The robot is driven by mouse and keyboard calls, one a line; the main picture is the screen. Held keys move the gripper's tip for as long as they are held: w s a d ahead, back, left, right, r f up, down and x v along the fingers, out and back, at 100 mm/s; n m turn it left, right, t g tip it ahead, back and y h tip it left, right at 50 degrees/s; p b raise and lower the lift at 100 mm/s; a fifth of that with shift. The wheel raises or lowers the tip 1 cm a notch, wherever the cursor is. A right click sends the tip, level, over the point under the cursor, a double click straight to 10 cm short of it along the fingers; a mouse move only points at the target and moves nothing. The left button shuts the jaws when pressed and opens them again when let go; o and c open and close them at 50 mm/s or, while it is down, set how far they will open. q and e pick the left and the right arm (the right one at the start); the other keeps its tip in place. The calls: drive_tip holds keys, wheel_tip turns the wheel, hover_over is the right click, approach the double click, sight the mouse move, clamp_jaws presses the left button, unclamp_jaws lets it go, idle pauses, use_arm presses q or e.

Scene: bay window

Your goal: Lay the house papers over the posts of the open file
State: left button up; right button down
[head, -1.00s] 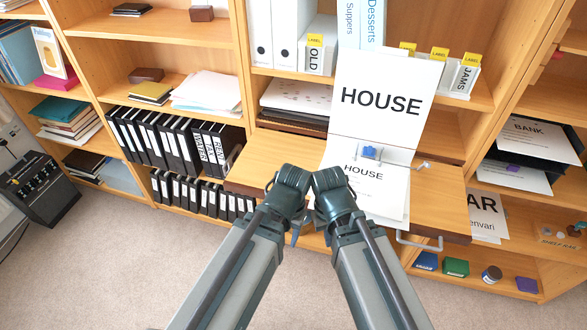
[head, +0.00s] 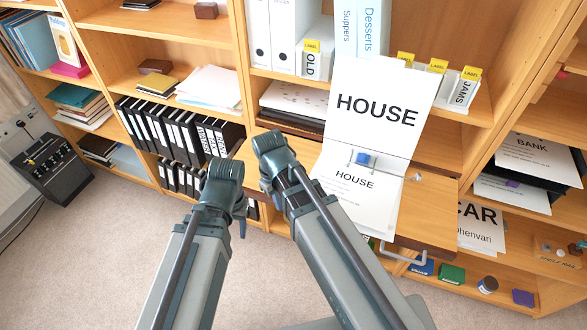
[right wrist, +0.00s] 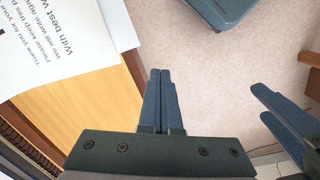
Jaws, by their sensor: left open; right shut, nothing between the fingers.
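The open file (head: 383,105) stands with its white HOUSE cover upright on the pull-out shelf. Its blue and metal post mechanism (head: 362,158) shows at the fold. The white house papers (head: 370,208), headed HOUSE, lie just in front of the mechanism; whether they are over the posts I cannot tell. Printed sheets show in the right wrist view (right wrist: 62,40). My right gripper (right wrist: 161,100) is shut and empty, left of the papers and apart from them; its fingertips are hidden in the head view. My left gripper (head: 243,228) is open and empty, further left; it also shows in the right wrist view (right wrist: 285,115).
The wooden pull-out shelf (head: 432,215) carries the file and has a metal handle (head: 402,258) at its front. Black binders (head: 165,135) fill the shelf to the left. BANK papers (head: 538,155) and CAR papers (head: 482,228) lie at the right. Carpet is clear in front.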

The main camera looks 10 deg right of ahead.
drive_tip(key=w+d+r+n+p, duration=0.5)
drive_tip(key=w+r+p, duration=0.35)
drive_tip(key=w, duration=0.25)
drive_tip(key=shift+y, duration=0.4)
wheel_tip(320, 180, down, 10)
drive_tip(key=b, duration=1.1)
drive_tip(key=shift+s+d+f, duration=0.1)
drive_tip(key=shift+f, duration=0.1)
drive_tip(key=d, duration=0.1)
drive_tip(key=s+d, duration=0.2)
drive_tip(key=shift+r, duration=0.3)
drive_tip(key=shift+d, duration=0.2)
drive_tip(key=shift+s, duration=0.1)
drive_tip(key=shift+s+d, duration=0.3)
drive_tip(key=shift+d, duration=0.2)
drive_tip(key=shift+s+d, duration=0.25)
drive_tip(key=shift+d, duration=0.2)
